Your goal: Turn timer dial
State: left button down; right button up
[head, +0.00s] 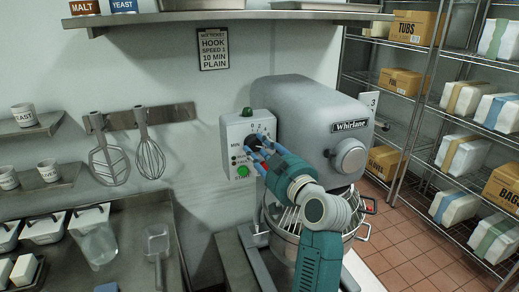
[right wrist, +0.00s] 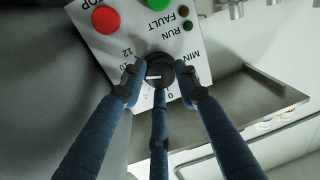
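The timer dial (right wrist: 160,66) is a round black knob with a white pointer line, on a pale control box (head: 235,134) on the side of the grey mixer (head: 312,120). In the right wrist view the pointer line points left. Printed numbers such as 12 and 0 show around the dial, some hidden by fingers. My right gripper (head: 260,152) has blue fingers; in the right wrist view the fingers (right wrist: 159,85) close around the dial, one on each side and one below, with tips at its edge. My left gripper is not in view.
A green button (head: 242,171) sits low on the box; a red stop button (right wrist: 106,19) shows in the wrist view. The mixer bowl guard (head: 288,220) is below my right arm. A whisk (head: 149,157) hangs left. Shelves with boxes (head: 412,27) stand right.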

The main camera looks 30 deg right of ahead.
jog(key=shift+m+p, duration=0.3)
jog(key=shift+m, duration=0.7)
jog(key=o, duration=1.2)
jog(key=shift+c, duration=0.2)
jog(key=shift+s, duration=0.3)
jog(key=s+a, duration=0.1)
jog(key=s, duration=0.6)
jog(key=shift+w+f, duration=0.1)
